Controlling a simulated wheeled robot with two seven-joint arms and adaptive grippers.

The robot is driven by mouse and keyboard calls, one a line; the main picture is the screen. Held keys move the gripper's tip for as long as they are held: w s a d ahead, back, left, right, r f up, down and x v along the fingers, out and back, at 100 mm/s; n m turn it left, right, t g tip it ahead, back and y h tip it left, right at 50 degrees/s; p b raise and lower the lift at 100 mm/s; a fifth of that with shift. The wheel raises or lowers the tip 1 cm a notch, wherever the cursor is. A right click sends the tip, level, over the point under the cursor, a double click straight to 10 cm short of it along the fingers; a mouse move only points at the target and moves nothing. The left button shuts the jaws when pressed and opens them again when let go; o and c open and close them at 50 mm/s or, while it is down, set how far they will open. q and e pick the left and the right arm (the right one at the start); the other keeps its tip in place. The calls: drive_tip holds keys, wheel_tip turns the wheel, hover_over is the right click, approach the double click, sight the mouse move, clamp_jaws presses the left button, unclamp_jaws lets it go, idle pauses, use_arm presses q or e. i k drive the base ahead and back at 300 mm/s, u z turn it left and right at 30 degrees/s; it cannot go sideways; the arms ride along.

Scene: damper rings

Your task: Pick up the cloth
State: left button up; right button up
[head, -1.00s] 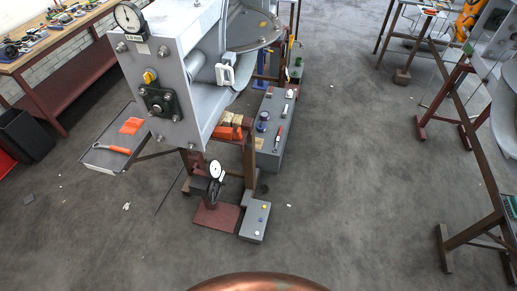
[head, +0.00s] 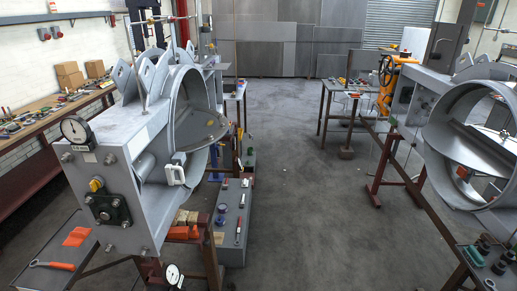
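An orange, flat piece that looks like the cloth (head: 76,237) lies on a grey side tray (head: 30,248) at the lower left of the head view. It lies close to the near damper ring's housing (head: 125,165). An orange-handled tool (head: 52,265) lies in front of it on the same tray. Neither of my grippers is in view.
A grey damper ring (head: 190,110) with a dial gauge (head: 75,129) stands at left; another ring (head: 470,140) stands at right. A long grey box (head: 233,215) with tools sits beside the left stand. The floor (head: 310,200) between the stands is clear. A workbench (head: 50,125) lines the left wall.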

sight(219, 237)
drive_tip(key=z, duration=0.65)
drive_tip(key=i, duration=2.05)
drive_tip(key=u, duration=0.3)
drive_tip(key=i, duration=1.35)
drive_tip(key=u, duration=1.3)
drive_tip(key=i, duration=0.55)
drive_tip(key=u, duration=0.4)
